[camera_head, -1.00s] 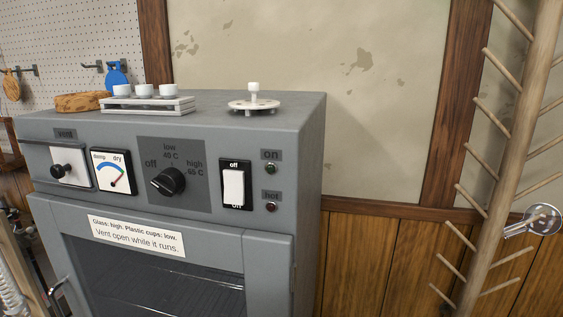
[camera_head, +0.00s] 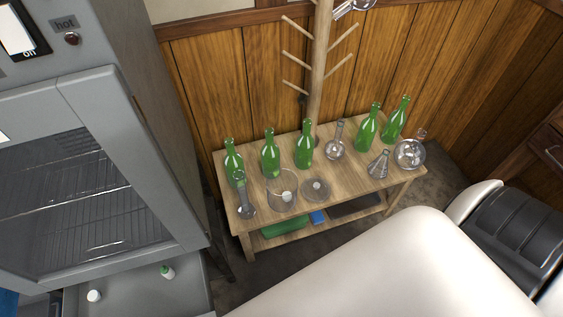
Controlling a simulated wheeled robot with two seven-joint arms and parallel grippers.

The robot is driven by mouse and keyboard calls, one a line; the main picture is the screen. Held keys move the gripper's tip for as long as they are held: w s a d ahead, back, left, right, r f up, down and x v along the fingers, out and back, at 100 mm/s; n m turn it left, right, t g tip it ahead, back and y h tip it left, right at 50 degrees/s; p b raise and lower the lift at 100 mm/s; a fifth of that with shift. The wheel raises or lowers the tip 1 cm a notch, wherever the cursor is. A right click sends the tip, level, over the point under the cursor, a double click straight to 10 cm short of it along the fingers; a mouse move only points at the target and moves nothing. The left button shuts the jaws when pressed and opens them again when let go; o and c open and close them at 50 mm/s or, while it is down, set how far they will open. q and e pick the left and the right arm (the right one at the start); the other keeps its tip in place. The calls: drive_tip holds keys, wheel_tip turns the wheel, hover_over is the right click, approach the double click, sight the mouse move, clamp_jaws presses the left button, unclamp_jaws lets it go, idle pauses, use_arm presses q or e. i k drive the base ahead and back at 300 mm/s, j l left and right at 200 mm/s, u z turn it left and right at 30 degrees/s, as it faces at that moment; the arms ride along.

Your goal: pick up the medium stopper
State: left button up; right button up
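I cannot make out the medium stopper for certain. A glass beaker (camera_head: 271,196) on the wooden bench (camera_head: 236,218) has a small pale object (camera_head: 287,196) in or behind it. A shallow round glass dish (camera_head: 315,190) beside it holds another small grey object; both are too small to identify. The white pieces on top of the grey cabinet are out of view. Neither of my grippers shows; a large white part of my own body fills the lower right.
Several green bottles (camera_head: 304,152) and flasks (camera_head: 409,153) stand on the bench, with a peg rack (camera_head: 318,70) behind. A green tray (camera_head: 285,227) is on its lower shelf.

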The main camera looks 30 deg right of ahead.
sight(93, 296)
drive_tip(key=u, duration=1.2)
drive_tip(key=i+j+z, duration=0.15)
drive_tip(key=j+z, duration=0.6)
drive_tip(key=i+j+z, duration=0.1)
drive_tip(key=j+z, duration=0.65)
drive_tip(key=k+j, duration=0.05)
